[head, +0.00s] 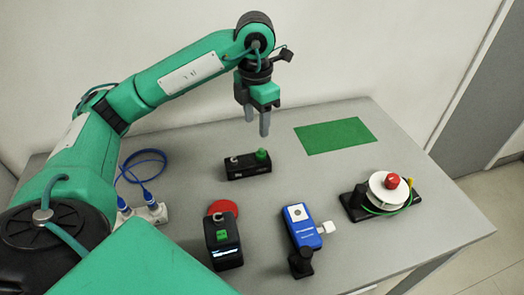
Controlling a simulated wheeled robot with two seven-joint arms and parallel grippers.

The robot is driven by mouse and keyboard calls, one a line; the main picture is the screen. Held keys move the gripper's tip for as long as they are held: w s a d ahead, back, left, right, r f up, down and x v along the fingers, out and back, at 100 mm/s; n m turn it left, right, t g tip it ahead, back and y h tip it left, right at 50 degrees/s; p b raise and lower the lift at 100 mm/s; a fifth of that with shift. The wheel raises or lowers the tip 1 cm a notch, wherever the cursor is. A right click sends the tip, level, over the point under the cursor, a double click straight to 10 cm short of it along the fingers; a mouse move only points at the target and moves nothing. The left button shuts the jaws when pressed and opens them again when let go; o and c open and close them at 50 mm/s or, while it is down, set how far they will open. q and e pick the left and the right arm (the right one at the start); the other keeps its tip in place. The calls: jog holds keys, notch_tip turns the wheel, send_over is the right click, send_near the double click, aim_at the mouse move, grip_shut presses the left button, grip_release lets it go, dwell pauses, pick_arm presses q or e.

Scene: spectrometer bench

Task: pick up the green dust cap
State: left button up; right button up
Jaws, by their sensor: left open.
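The green dust cap (261,155) sits on the right part of a small black block (248,171) in the middle of the table. A small whitish metal piece (234,160) is on the same block to its left. My left gripper (257,124) is open and points down above the block, with nothing between its fingers. The fingertips are apart from the cap. My right gripper is not in view.
A black device with a lit screen (226,253), a red disc (222,207), a blue handheld device (303,227) and a white reel with a red top (389,193) stand nearer the front. A green mat (335,136) lies at the back. A blue cable (145,160) coils at left.

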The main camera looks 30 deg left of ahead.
aim_at(260, 149)
pick_arm(q)
notch_tip(260, 149, down, 4)
jog(key=shift+w+r, duration=0.1)
jog(key=shift+r, duration=0.1)
jog(key=shift+f, duration=0.8)
jog(key=f, duration=0.3)
jog(key=f+p, duration=0.1)
jog(key=f, duration=0.1)
jog(key=shift+w+d, duration=0.15)
jog(key=shift+w, duration=0.15)
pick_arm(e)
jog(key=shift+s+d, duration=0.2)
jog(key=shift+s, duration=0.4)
pick_arm(q)
jog(key=shift+c, duration=0.4)
jog(key=c, duration=0.8)
jog(key=shift+c, duration=0.7)
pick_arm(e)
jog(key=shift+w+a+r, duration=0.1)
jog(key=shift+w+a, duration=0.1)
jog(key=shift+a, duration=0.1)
